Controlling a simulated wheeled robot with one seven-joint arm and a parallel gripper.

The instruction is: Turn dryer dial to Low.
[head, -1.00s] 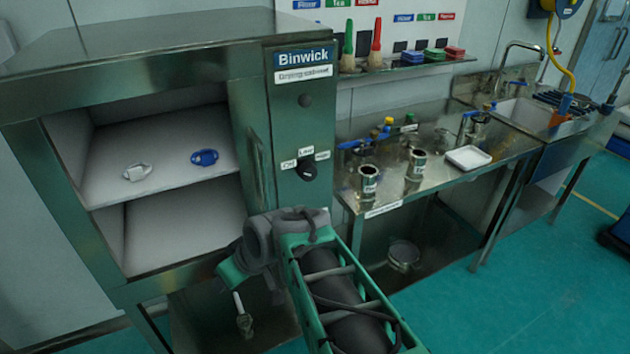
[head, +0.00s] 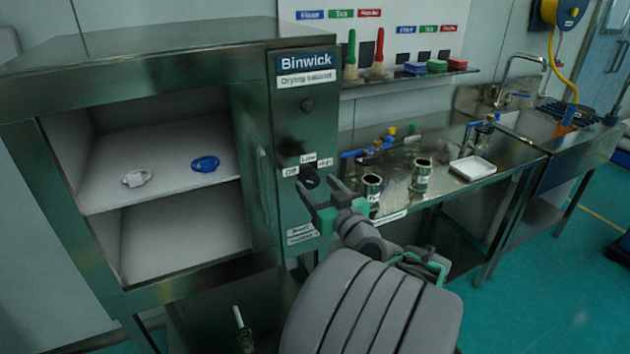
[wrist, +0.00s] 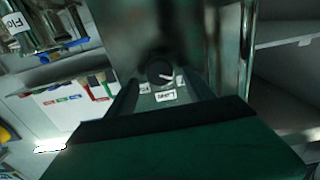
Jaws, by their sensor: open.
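The drying cabinet (head: 288,120) stands at the left, with a Binwick sign on its front panel. Its black round dial (head: 308,177) sits on that panel under small labels for Off, Low and High. In the wrist view the dial (wrist: 158,71) shows a pale pointer line, with the labels upside down around it; I cannot tell surely which label it points to. My gripper (head: 318,188) is open at the dial, its fingertips close in front of it. In the wrist view the fingers of my gripper (wrist: 160,92) lie either side of the dial, apart from it as far as I can see.
The cabinet's open compartment holds a white item (head: 136,178) and a blue item (head: 205,163) on its shelf (head: 165,165). A steel bench (head: 440,190) with metal cups, taps and a white tray (head: 471,165) stands right of the cabinet. A handle (head: 264,185) runs beside the panel.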

